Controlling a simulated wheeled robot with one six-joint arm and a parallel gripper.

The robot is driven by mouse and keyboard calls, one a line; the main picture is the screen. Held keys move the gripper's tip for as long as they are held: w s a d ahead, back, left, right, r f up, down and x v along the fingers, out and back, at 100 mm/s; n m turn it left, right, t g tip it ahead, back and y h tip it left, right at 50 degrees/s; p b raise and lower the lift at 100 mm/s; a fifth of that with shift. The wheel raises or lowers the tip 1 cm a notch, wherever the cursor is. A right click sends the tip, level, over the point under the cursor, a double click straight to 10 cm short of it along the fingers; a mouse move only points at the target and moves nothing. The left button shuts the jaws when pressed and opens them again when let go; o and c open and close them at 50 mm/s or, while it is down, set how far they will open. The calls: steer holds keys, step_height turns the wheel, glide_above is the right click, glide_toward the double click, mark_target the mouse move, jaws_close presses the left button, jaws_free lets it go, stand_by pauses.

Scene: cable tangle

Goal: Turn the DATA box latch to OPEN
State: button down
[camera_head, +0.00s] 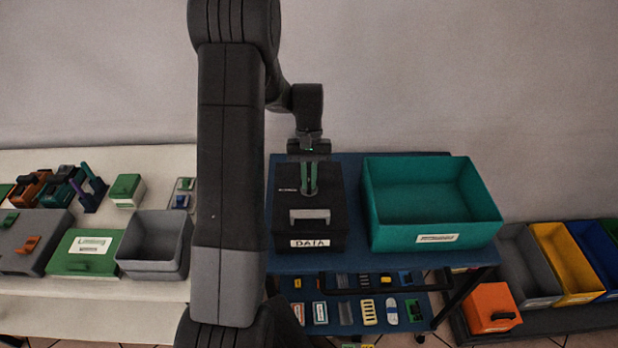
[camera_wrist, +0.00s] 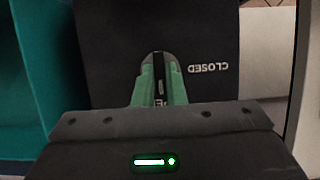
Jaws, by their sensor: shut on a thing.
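The black DATA box (camera_head: 282,226) stands on the blue table, with a white DATA label and a grey handle (camera_head: 309,215) on its front part. My gripper (camera_head: 309,191) points down at the box's top, towards the back. In the wrist view my gripper (camera_wrist: 160,78) has its green fingers closed together on the latch, which is mostly hidden between them. A thin sliver of the latch (camera_wrist: 161,88) shows there. The word CLOSED (camera_wrist: 208,68) is printed on the box's top beside the fingers and appears upside down. Any OPEN marking cannot be read.
A teal bin (camera_head: 432,205) stands right of the box on the blue table (camera_head: 330,262). Below is a shelf with several small parts. A white table (camera_head: 150,160) at left holds a grey bin (camera_head: 155,243) and green boxes. Several coloured bins stand at far right.

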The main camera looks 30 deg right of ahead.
steer(key=c, duration=1.5)
jaws_free()
steer(key=shift+r, duration=0.1)
steer(key=b+v, duration=0.1)
steer(key=v, duration=1.2)
steer(key=shift+w+d+r, duration=0.1)
steer(key=shift+r, duration=0.25)
steer(key=p+x, duration=0.1)
steer(key=x, duration=1.2)
steer(key=shift+f, duration=0.4)
